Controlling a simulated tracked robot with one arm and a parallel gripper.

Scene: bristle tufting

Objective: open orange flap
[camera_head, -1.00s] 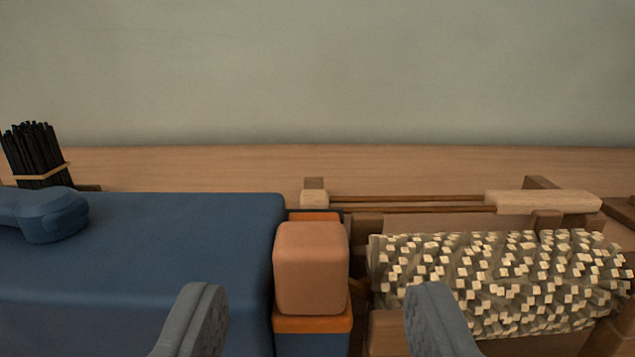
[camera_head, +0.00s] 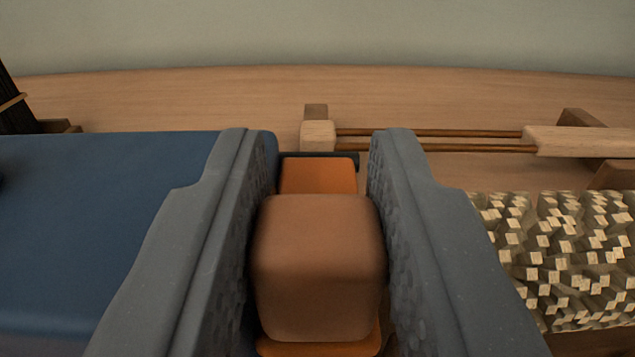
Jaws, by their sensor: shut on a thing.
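The orange flap (camera_head: 318,175) shows as a strip behind and in front of a brown rounded block (camera_head: 318,268) that sits on it like a handle. The flap lies at the right end of a blue box (camera_head: 110,230). My gripper (camera_head: 322,150) has its two grey fingers on the left and right sides of the brown block, shut on it. The fingers hide the block's sides and part of the flap.
A roller covered in pale square tufts (camera_head: 575,250) lies close on the right. Behind it is a wooden rack with thin rods (camera_head: 440,133). A dark bristle bundle (camera_head: 15,105) stands at the far left. The wooden table is clear at the back.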

